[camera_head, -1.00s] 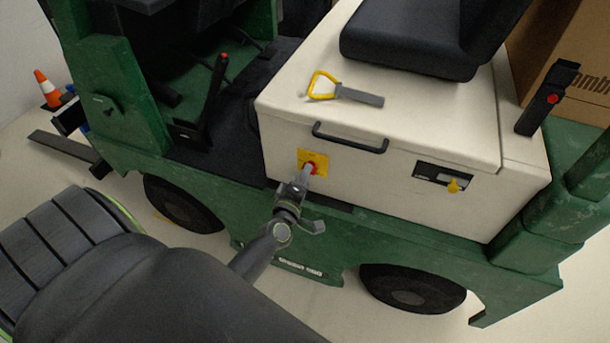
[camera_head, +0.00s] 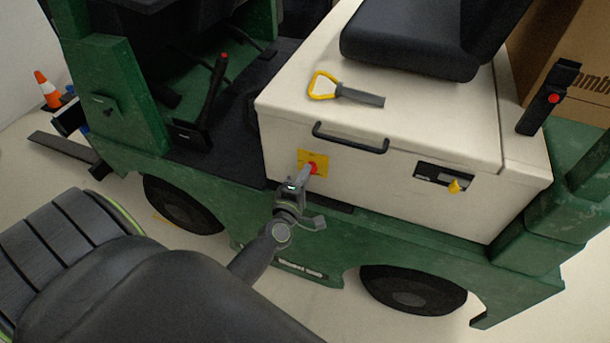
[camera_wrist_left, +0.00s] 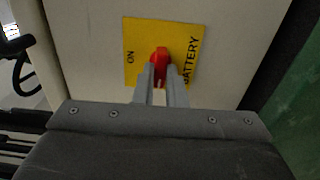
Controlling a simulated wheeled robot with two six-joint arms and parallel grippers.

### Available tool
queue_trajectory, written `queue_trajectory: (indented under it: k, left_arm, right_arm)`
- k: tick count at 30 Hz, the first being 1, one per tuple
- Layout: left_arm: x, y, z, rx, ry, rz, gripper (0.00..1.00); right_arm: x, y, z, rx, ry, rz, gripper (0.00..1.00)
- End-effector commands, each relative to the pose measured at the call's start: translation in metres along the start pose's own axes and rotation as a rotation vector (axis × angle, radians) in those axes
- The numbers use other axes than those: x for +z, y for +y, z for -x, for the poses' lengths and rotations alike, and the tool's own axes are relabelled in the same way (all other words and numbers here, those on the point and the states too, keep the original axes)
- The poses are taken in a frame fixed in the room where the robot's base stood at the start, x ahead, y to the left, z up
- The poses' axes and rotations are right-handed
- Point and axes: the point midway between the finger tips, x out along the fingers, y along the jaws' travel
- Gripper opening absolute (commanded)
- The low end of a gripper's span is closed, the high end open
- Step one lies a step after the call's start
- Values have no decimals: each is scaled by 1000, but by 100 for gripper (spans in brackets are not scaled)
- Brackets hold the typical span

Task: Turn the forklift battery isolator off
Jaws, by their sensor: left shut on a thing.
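The battery isolator is a red knob (camera_wrist_left: 160,62) on a yellow plate (camera_wrist_left: 140,40) marked ON and BATTERY, set in the cream side of the forklift's battery box. In the head view the red knob (camera_head: 313,167) and yellow plate (camera_head: 305,157) show below the black handle. My left gripper (camera_wrist_left: 161,82) is shut on the red knob, a grey finger on each side of it. In the head view my left gripper (camera_head: 306,176) reaches the plate from below. The fingers hide part of the knob. My right gripper is not in view.
The black lid handle (camera_head: 350,138) juts out just above the plate. A latch with a yellow lever (camera_head: 454,186) sits to the right. A yellow-handled tool (camera_head: 340,90) lies on the lid below the seat (camera_head: 415,45). The green chassis (camera_head: 330,235) runs below.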

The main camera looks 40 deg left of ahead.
Motion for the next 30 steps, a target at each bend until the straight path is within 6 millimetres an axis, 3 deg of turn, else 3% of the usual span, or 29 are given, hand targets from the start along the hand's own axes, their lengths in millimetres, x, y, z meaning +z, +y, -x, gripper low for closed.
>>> queue_trajectory:
  k: [1,2,6,17,23,30]
  left_arm:
    - [0,-1,1,-3,1,3,0]
    - [0,-1,1,-3,1,3,15]
    - [0,-1,0,-2,0,2,33]
    - [0,-1,4,-1,0,1,33]
    - [0,-2,31,-2,2,1,33]
    - [0,-5,80,-3,2,2,33]
  right_arm:
    - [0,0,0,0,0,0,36]
    - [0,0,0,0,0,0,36]
    - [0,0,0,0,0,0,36]
    - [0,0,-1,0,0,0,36]
    - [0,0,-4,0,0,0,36]
    - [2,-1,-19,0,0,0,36]
